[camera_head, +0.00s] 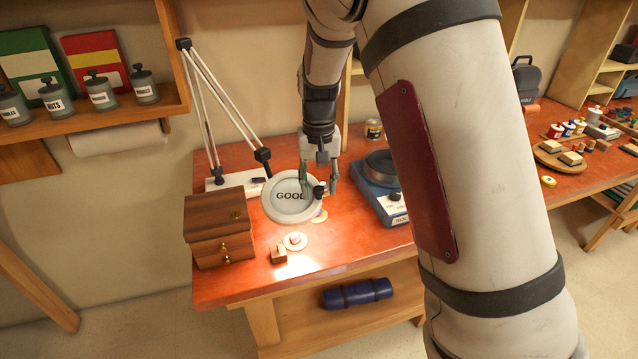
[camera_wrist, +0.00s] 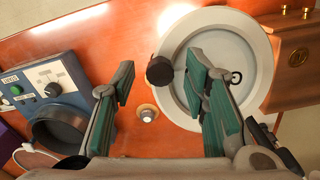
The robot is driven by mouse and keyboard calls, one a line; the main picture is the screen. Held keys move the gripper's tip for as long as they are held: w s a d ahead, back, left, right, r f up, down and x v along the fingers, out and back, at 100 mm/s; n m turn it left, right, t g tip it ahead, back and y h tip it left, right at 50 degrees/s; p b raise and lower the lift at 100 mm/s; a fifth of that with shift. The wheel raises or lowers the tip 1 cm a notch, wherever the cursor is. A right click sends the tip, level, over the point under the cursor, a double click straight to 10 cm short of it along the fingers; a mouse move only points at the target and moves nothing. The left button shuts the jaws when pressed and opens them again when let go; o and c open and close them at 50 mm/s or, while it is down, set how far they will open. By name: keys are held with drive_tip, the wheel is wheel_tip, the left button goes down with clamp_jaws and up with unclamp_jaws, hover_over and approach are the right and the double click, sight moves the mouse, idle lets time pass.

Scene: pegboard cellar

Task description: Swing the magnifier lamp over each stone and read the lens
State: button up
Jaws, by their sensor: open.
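The magnifier lamp's round white head (camera_head: 268,212) hangs over the bench on its jointed arm (camera_head: 222,90), and its lens (camera_head: 290,194) shows the word GOOD. A dark knob (camera_head: 319,192) is on the rim's right side; it also shows in the wrist view (camera_wrist: 160,70). My gripper (camera_head: 320,190) is open at the knob, which appears between its fingers; contact cannot be told. A stone on a pale disc (camera_head: 295,241) lies in front of the head. Another pale disc (camera_head: 321,216) is partly hidden beside the rim. A small stone (camera_wrist: 147,113) shows in the wrist view.
A wooden drawer chest (camera_head: 218,228) stands left of the lamp head, with a small wooden block (camera_head: 278,256) near the front. A blue machine with a round drum (camera_head: 384,190) stands to the right, with a jar (camera_head: 373,129) behind.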

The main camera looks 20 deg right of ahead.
drive_tip(key=shift+c, duration=0.6)
clamp_jaws()
drive_tip(key=w+d+n+b, duration=0.4)
drive_tip(key=w+d+b, duration=0.4)
drive_tip(key=w+d, duration=0.1)
drive_tip(key=shift+w+d, duration=0.25)
drive_tip(key=shift+w, duration=0.35)
drive_tip(key=shift+o, duration=0.6)
unclamp_jaws()
